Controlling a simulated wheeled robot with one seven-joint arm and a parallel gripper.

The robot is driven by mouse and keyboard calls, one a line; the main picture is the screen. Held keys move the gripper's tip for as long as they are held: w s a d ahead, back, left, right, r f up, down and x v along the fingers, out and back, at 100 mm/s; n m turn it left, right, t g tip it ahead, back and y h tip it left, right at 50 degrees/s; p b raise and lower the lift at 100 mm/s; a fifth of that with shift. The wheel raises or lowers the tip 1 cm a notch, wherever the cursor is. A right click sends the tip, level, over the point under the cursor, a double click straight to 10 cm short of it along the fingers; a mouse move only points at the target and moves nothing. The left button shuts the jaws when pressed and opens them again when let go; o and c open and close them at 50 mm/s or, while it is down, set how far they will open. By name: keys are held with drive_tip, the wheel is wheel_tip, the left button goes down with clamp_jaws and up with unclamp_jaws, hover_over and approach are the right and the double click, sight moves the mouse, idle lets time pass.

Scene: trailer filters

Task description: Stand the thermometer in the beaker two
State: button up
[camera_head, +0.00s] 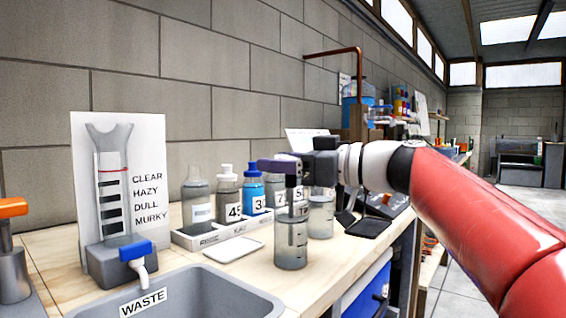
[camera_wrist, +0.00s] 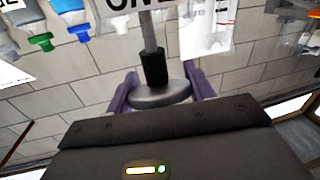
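My gripper (camera_head: 284,165) is over the front beaker (camera_head: 290,252), a clear vessel near the counter's front edge. A second clear beaker (camera_head: 321,216) stands just behind it to the right. In the wrist view, the thermometer (camera_wrist: 160,95) has a round grey head, a black collar and a grey stem. Its head sits between the purple fingers of my gripper (camera_wrist: 162,80), which appear to press it from both sides. The stem runs down toward the front beaker; its lower end is hard to make out. A cropped label (camera_wrist: 145,4) seems to read "ONE".
Several numbered bottles (camera_head: 228,195) stand in a white tray (camera_head: 195,240) by the wall. A flat white plate (camera_head: 233,249) lies left of the beakers. A waste sink (camera_head: 200,290) and turbidity stand with sign (camera_head: 120,195) are at left. A dark device (camera_head: 375,215) is at right.

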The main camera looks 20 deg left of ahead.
drive_tip(key=o, duration=0.5)
drive_tip(key=s+d, duration=0.1)
drive_tip(key=d, duration=0.6)
drive_tip(key=s+d+f+m+h+p, duration=0.3)
drive_tip(key=s+d+f+m+h, duration=0.2)
drive_tip(key=f, duration=0.5)
drive_tip(key=s+d+f+m+t+h+p, duration=0.1)
drive_tip(key=s+d+f+m+h+p, duration=0.1)
drive_tip(key=s+d+f+m+h, duration=0.4)
drive_tip(key=s+d+f+m+t+h+p, duration=0.1)
drive_tip(key=s+d+f+m+h+p, duration=0.2)
drive_tip(key=s+d+f+m+h, duration=0.2)
drive_tip(key=shift+s+d+f+m+h+p, duration=0.2)
drive_tip(key=shift+s+d+f, duration=0.45)
drive_tip(key=shift+d+f, duration=0.8)
drive_tip(key=shift+s+d+f+m+h+p, duration=0.1)
drive_tip(key=shift+s+d+f+h, duration=0.4)
drive_tip(key=shift+d+f, duration=0.95)
drive_tip(key=shift+s+d+f+m+h+p, duration=0.1)
drive_tip(key=shift+s+d+f, duration=0.7)
drive_tip(key=shift+f, duration=1.15)
